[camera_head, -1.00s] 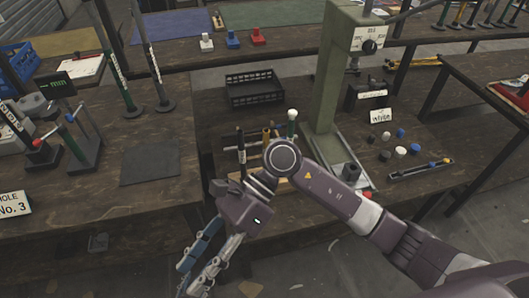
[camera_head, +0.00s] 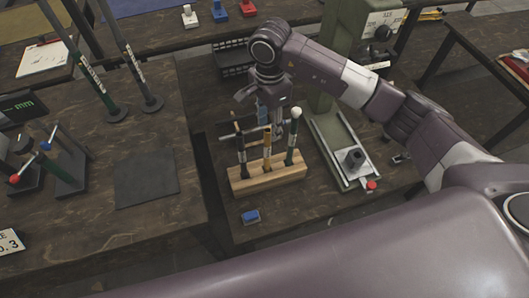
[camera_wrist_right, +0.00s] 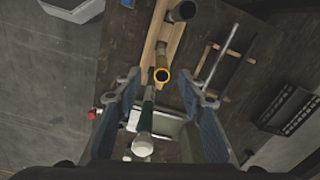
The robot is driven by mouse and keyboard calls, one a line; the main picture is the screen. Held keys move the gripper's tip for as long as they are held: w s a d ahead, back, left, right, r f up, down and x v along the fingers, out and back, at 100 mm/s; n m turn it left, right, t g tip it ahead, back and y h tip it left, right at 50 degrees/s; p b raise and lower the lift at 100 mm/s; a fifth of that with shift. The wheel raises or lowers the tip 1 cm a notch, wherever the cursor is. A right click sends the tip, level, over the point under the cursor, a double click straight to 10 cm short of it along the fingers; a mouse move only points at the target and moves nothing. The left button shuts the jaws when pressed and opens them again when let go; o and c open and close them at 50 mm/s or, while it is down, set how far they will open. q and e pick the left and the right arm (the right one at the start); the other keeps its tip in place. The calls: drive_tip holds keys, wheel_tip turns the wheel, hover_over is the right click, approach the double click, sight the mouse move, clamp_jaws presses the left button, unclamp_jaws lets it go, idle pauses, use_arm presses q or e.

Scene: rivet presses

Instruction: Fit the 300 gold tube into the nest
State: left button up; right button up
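The gold tube (camera_head: 267,143) stands upright in a wooden rack (camera_head: 270,180), between a black tube (camera_head: 242,158) and a green tube with a white top (camera_head: 291,138). My right gripper (camera_head: 277,122) is above the rack, pointing down. In the right wrist view its fingers (camera_wrist_right: 160,90) are open; the green tube (camera_wrist_right: 146,125) appears between them and the gold tube's open end (camera_wrist_right: 162,76) lies just beyond. No grip is visible. A dark round fitting, possibly the nest (camera_head: 354,157), sits on the press base. My left gripper is not in view.
The green press column (camera_head: 343,60) stands right of the rack. A black crate (camera_head: 232,57) is behind it, partly hidden by my arm. A blue block (camera_head: 250,216) lies in front of the rack. A dark mat (camera_head: 146,178) lies on the left table.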

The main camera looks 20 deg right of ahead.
sight(268, 131)
drive_tip(key=shift+w+f, duration=0.45)
drive_tip(key=shift+f, duration=0.15)
drive_tip(key=shift+s+a+f, duration=0.1)
drive_tip(key=shift+s+f, duration=0.05)
drive_tip(key=shift+f, duration=0.45)
drive_tip(key=shift+s+f, duration=0.1)
drive_tip(key=shift+f, duration=0.45)
wheel_tip(268, 131, down, 5)
drive_tip(key=shift+s+p, duration=0.1)
drive_tip(key=shift+p, duration=0.7)
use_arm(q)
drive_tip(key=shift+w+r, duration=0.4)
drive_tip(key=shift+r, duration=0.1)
use_arm(e)
drive_tip(key=shift+c, duration=0.7)
clamp_jaws()
